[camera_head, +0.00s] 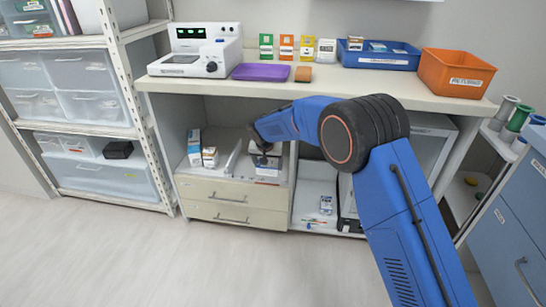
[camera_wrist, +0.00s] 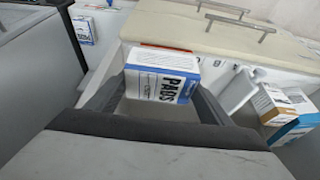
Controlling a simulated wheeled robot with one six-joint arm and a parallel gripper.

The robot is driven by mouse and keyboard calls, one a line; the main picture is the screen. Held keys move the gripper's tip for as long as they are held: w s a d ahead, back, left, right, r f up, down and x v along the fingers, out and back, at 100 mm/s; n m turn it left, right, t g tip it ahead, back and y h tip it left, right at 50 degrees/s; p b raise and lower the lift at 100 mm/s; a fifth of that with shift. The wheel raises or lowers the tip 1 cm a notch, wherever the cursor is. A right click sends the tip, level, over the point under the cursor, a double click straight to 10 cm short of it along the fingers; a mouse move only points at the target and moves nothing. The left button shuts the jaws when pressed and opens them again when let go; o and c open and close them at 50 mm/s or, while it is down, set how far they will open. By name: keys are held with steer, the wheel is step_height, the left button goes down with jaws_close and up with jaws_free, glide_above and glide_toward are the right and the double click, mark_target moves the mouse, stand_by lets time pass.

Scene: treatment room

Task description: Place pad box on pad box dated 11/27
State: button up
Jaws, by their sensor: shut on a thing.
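My gripper (camera_head: 263,150) reaches into the open shelf above the cream drawers. In the wrist view my gripper (camera_wrist: 160,88) has its two dark fingers on either side of a white and blue box marked PADS (camera_wrist: 163,82), shut on it. The held pad box (camera_head: 266,161) is partly hidden by my gripper in the head view. I cannot tell whether the two touch. No date is legible.
Two other boxes, one white and blue (camera_head: 194,147) and one smaller (camera_head: 209,157), stand left on the shelf. A white upright divider (camera_wrist: 236,92) stands between them and my gripper. The cream drawer unit (camera_head: 231,200) is shut. The counter (camera_head: 330,88) overhangs the shelf.

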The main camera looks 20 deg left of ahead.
steer(key=w+a, duration=0.1)
steer(key=w, duration=0.6)
steer(key=w+a, duration=0.1)
steer(key=w, duration=0.3)
steer(key=shift+a, duration=0.3)
steer(key=shift+f, duration=1.7)
steer(key=shift+f, duration=0.15)
steer(key=o, duration=1.1)
steer(key=v, duration=0.3)
steer(key=shift+s+r, duration=0.2)
steer(key=shift+r, duration=0.05)
steer(key=s+d, duration=0.1)
steer(key=s, duration=0.6)
steer(key=s+d, duration=0.1)
steer(key=s, duration=0.3)
steer(key=shift+s+d+f, duration=0.15)
steer(key=shift+d, duration=0.2)
